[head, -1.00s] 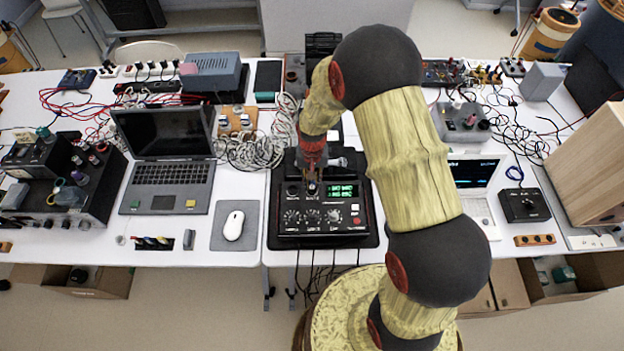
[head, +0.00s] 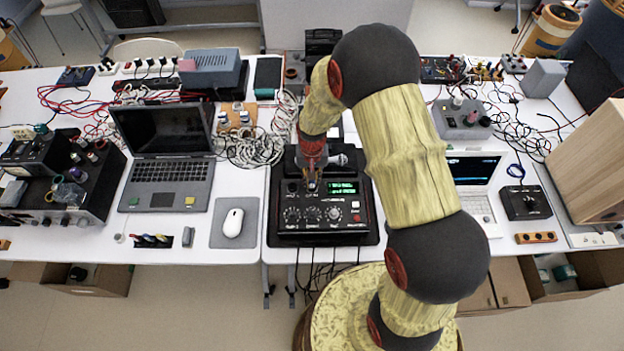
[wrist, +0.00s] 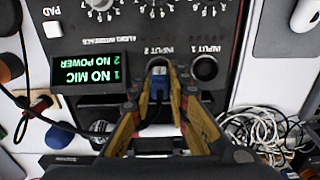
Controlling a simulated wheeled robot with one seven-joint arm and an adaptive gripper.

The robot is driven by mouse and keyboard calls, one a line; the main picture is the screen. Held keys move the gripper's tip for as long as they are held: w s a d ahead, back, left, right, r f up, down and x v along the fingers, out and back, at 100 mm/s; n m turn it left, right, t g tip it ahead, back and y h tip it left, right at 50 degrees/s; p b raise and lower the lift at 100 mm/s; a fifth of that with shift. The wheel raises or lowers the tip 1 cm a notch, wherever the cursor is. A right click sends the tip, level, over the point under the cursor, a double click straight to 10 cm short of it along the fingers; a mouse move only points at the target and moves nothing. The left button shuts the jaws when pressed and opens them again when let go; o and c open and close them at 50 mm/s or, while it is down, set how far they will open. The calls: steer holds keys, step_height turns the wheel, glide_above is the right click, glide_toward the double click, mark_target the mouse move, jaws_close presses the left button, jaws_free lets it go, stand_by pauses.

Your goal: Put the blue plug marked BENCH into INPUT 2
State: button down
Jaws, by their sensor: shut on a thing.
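The blue plug (wrist: 160,84) is between the fingertips of my gripper (wrist: 161,90) in the wrist view. My gripper is shut on it. The plug's front end is at the socket under the INPUT 2 label (wrist: 159,49); how deep it sits I cannot tell. The BENCH marking is not readable. The INPUT 1 socket (wrist: 205,68) is a dark round opening beside it. The black audio unit (head: 322,237) is under my gripper (head: 312,188) in the head view. Its green display (wrist: 93,77) reads 1 NO MIC, 2 NO POWER.
A laptop (head: 168,175) and a white mouse (head: 233,223) are left of the unit. A small white laptop (head: 478,208) is to the right. Coiled pale cables (wrist: 265,130) lie close beside the unit. A microphone-like grey thing (head: 338,159) lies behind my gripper.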

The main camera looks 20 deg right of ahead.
steer(key=shift+f, duration=0.2)
steer(key=c, duration=1.6)
jaws_free()
step_height(320, 180, up, 12)
